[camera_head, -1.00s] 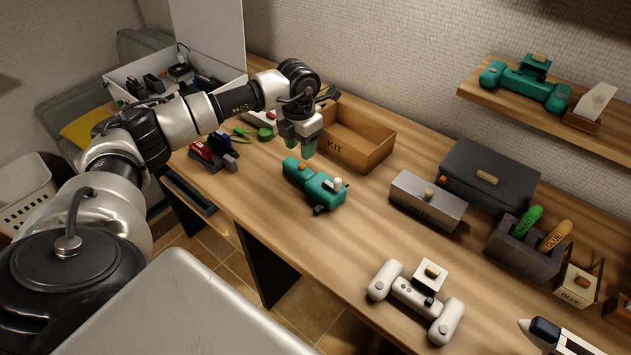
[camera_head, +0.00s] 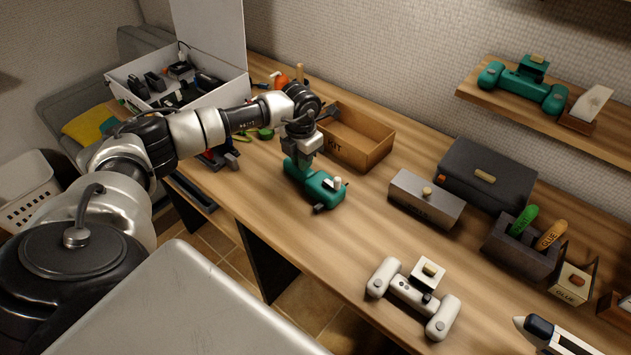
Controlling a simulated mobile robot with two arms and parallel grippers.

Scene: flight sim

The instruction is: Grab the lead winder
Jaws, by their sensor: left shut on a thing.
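The teal device (camera_head: 325,190), which I take to be the lead winder, lies on the wooden workbench. It has a white knob and small black parts at its right end. My left gripper (camera_head: 299,162) points down and is shut on its left end. The device appears to rest on the bench still. My right gripper is out of view.
The open wooden KIT box (camera_head: 375,154) stands close behind the gripper. A grey metal box (camera_head: 425,201) is to the right, and a white two-handled device (camera_head: 412,294) is at the front. Bare bench (camera_head: 300,235) lies in front of the teal device.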

